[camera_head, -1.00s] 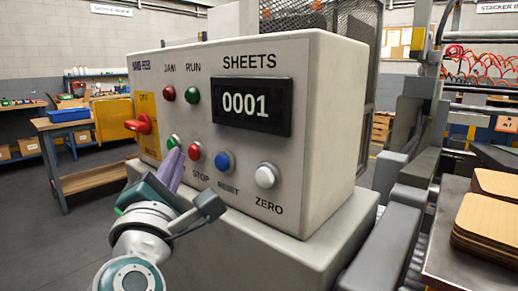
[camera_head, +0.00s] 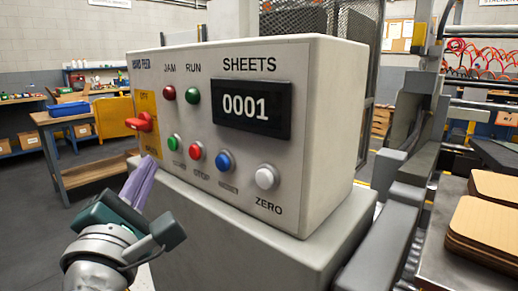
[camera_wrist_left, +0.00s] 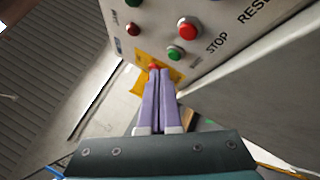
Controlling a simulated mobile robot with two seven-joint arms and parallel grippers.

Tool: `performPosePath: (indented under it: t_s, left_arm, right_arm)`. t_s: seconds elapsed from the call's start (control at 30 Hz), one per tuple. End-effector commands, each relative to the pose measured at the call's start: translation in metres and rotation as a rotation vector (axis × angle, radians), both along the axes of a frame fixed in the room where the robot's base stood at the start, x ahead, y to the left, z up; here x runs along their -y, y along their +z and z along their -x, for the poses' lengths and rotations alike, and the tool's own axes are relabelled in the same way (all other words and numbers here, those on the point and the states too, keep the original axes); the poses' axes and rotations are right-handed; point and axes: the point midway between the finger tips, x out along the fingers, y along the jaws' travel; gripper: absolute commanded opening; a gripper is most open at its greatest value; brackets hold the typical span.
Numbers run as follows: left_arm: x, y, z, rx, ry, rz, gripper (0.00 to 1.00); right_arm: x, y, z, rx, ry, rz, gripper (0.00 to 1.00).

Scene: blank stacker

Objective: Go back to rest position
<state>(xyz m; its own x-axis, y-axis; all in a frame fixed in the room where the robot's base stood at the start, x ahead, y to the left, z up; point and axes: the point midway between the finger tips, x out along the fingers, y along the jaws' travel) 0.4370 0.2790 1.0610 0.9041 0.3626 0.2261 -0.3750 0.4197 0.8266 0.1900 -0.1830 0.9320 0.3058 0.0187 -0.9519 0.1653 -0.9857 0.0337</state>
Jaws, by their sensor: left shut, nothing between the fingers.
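My left gripper (camera_head: 145,175) has purple fingers and is shut and empty. In the head view it is in front of the lower left of the control box (camera_head: 318,150), below the red switch (camera_head: 140,122) on its yellow plate. In the left wrist view the closed fingers (camera_wrist_left: 160,75) point toward the yellow plate (camera_wrist_left: 142,82), and they look apart from the buttons. The green button (camera_head: 174,142), red stop button (camera_head: 196,151), blue reset button (camera_head: 223,161) and white zero button (camera_head: 265,178) are all uncovered. The display (camera_head: 250,107) reads 0001. My right gripper is not in view.
Stacked brown sheets (camera_head: 480,230) lie on a metal table at the right. A grey machine frame (camera_head: 405,170) stands beside the control box. A wooden workbench (camera_head: 90,140) is at the left, with open floor (camera_head: 35,220) in front of it.

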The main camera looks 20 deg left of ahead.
Motion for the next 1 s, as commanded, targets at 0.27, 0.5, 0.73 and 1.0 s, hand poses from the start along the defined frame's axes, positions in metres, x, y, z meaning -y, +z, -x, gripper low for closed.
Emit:
performPosePath:
  t_s: [0.27, 0.5, 0.73, 1.0]
  left_arm:
    - [0.000, 0.000, 0.000, 0.000, 0.000, 0.000, 0.00]
    - [0.000, 0.000, 0.000, 0.001, 0.001, 0.000, 0.00]
    - [0.031, 0.011, -0.003, -0.109, -0.122, -0.166, 0.00]
    - [0.134, -0.003, 0.049, -0.554, -0.612, -0.989, 0.00]
  right_arm:
    - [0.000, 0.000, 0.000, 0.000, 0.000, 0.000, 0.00]
    - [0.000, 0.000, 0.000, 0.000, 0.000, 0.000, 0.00]
    - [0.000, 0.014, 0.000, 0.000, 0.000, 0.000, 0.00]
    - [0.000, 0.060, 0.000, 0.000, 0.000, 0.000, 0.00]
